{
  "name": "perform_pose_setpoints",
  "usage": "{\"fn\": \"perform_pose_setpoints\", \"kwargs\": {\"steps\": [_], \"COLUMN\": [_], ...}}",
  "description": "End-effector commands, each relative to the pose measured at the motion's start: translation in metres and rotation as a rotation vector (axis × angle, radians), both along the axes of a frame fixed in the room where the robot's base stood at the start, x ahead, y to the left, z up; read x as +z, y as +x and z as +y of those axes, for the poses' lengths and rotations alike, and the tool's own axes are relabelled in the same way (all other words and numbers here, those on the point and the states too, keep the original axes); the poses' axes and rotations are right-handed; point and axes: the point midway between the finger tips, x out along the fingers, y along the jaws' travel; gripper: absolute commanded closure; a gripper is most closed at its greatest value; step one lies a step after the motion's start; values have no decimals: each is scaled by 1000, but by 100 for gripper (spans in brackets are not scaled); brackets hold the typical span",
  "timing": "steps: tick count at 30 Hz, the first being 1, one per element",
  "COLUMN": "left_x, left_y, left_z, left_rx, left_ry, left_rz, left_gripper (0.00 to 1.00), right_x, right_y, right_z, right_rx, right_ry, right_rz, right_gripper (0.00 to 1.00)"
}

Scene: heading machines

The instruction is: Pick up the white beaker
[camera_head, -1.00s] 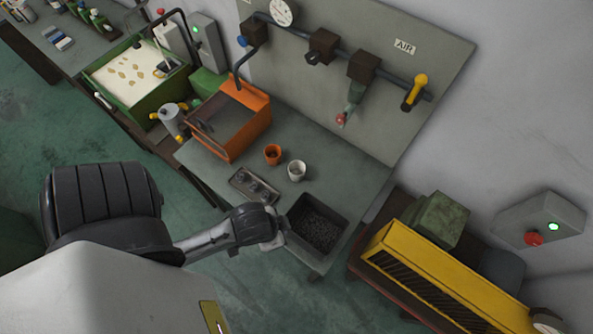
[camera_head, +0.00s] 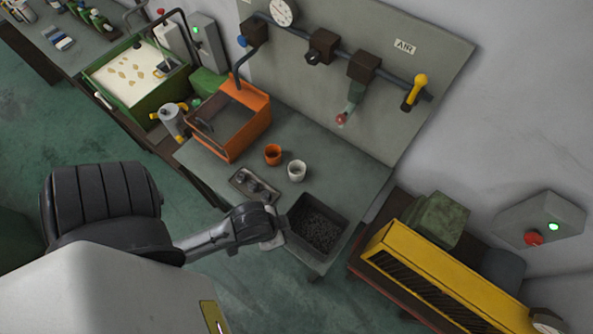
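The white beaker (camera_head: 297,171) stands upright on the grey workbench (camera_head: 335,172), just right of an orange cup (camera_head: 272,154). The two are close but apart. My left arm reaches in from the lower left, and its end, with the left gripper (camera_head: 276,241), is at the bench's front edge beside a dark bin. It is below the beaker in the picture and apart from it. The fingers are too small and hidden to tell whether they are open or shut. My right gripper is not in view.
The dark bin (camera_head: 344,213) of small black pieces stands at the bench's front right. A small tray (camera_head: 238,187) with metal parts lies left of the beaker. An orange open-topped box (camera_head: 262,113) is behind left. A back panel with pipes and valves rises behind the bench.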

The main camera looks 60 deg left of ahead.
Motion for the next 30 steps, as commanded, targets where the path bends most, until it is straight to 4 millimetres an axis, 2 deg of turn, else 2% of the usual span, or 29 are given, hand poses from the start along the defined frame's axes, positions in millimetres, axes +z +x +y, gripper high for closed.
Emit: {"fn": "perform_pose_setpoints", "kwargs": {"steps": [4, 30], "left_x": [0, 0], "left_y": [0, 0], "left_z": [0, -2], "left_rx": [1, 6], "left_ry": [-1, -8], "left_rz": [0, -1], "left_gripper": [98, 15], "right_x": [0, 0], "right_y": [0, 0], "right_z": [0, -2], "right_rx": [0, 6], "right_ry": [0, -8], "right_rz": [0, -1], "right_gripper": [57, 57]}}
